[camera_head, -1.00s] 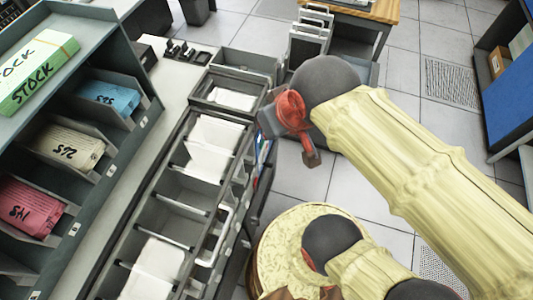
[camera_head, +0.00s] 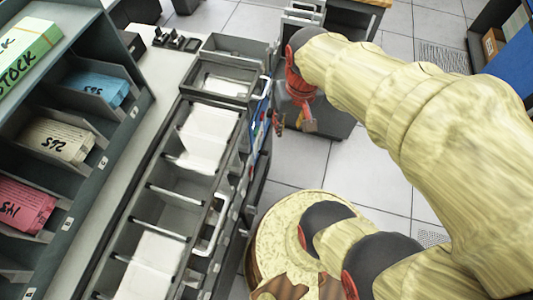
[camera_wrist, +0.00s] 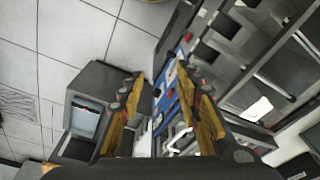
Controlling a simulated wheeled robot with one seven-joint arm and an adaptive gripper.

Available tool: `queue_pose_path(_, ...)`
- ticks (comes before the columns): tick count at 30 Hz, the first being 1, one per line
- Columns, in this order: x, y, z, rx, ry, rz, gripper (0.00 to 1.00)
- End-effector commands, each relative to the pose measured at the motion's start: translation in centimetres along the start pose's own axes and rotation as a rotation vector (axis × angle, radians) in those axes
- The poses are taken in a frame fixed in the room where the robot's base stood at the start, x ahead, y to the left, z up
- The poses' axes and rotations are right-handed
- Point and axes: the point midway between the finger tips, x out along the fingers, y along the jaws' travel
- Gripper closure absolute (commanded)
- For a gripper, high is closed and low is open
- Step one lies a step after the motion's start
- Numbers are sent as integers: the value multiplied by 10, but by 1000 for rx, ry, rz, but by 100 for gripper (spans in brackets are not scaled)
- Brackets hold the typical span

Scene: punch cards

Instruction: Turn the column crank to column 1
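My gripper (camera_head: 293,122) hangs over the aisle, just right of a long grey card machine (camera_head: 228,165). In the wrist view my gripper (camera_wrist: 160,78) has its two yellow-and-grey fingers spread apart with nothing between them. A blue panel (camera_wrist: 169,82) on the machine's side shows between and beyond the fingers, with small red and white parts on it. The same blue panel (camera_head: 260,116) shows as a thin strip in the head view, left of my gripper. I cannot make out the column crank or its setting for certain; the fingers touch no visible part.
A grey cabinet or device (camera_wrist: 92,100) with a light screen-like face stands left of the fingers in the wrist view. A card rack (camera_head: 75,150) stands at the left of the head view. Open tiled floor (camera_head: 300,165) lies right of the machine.

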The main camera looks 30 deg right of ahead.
Motion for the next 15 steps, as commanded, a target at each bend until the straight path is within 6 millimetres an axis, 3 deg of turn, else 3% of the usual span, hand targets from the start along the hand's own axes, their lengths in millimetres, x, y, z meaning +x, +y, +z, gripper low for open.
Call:
queue_pose_path(1, 16, 8, 1, 43, -50, -2, 65)
queue_pose_path(6, 60, 28, 8, 181, -197, -32, 65)
queue_pose_path(15, 132, 50, 30, 521, -460, -118, 65)
